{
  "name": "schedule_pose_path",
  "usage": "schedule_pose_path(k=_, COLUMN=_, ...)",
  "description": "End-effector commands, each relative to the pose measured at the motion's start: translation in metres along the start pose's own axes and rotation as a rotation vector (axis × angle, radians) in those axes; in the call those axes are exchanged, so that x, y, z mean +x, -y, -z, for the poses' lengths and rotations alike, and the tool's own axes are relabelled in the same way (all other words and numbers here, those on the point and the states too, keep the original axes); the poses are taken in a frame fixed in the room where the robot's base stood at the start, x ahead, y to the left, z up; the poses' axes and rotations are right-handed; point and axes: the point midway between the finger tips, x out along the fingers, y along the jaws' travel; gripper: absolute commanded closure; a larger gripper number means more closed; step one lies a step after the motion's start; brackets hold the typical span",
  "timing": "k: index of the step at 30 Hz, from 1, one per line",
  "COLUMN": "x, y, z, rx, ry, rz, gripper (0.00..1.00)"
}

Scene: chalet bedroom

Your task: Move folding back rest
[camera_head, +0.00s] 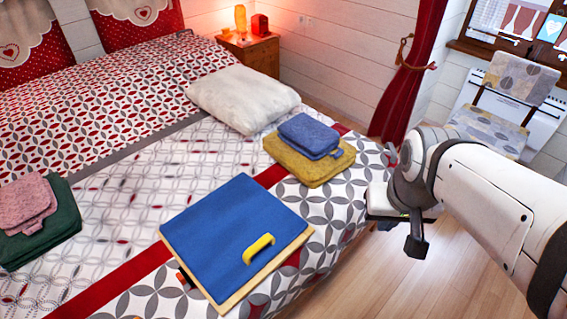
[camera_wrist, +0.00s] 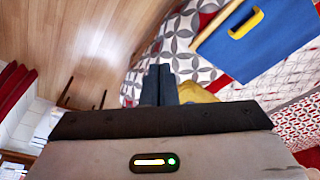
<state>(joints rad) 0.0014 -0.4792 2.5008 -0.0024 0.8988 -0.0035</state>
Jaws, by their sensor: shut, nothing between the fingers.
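The folding back rest (camera_head: 232,222) lies flat on the bed near its front edge. It has a blue padded top, a yellow handle (camera_head: 258,248) and a light wooden edge. In the wrist view the back rest (camera_wrist: 262,38) is at the upper right, with the handle at the top. My gripper (camera_wrist: 159,72) is shut and empty. It is beside the bed, to the right of the back rest and apart from it.
A folded blue cloth (camera_head: 310,135) lies on a yellow one (camera_head: 308,168) behind the back rest. A pink cloth (camera_head: 25,203) lies on a green one (camera_head: 50,235) at left. A white pillow (camera_head: 242,97) is farther back. A chair (camera_head: 505,100) stands at right; wooden floor (camera_head: 385,275) is clear.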

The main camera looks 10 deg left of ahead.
Motion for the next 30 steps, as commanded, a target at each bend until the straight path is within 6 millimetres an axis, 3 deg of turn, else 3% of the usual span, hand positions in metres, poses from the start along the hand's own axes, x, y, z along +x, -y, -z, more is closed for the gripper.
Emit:
schedule_pose_path(k=10, x=0.002, y=0.001, z=0.000, rx=-0.005, ry=0.001, rz=0.001, gripper=1.00)
schedule_pose_path(k=14, x=0.025, y=0.013, z=0.005, rx=-0.067, ry=0.021, rz=0.011, gripper=1.00)
schedule_pose_path(k=17, x=0.062, y=0.038, z=0.012, rx=-0.181, ry=0.053, rz=0.028, gripper=1.00)
schedule_pose_path(k=22, x=0.146, y=0.099, z=0.017, rx=-0.438, ry=0.118, rz=0.060, gripper=1.00)
schedule_pose_path(k=27, x=0.219, y=0.158, z=0.006, rx=-0.667, ry=0.169, rz=0.083, gripper=1.00)
schedule_pose_path(k=30, x=0.249, y=0.183, z=-0.004, rx=-0.763, ry=0.190, rz=0.091, gripper=1.00)
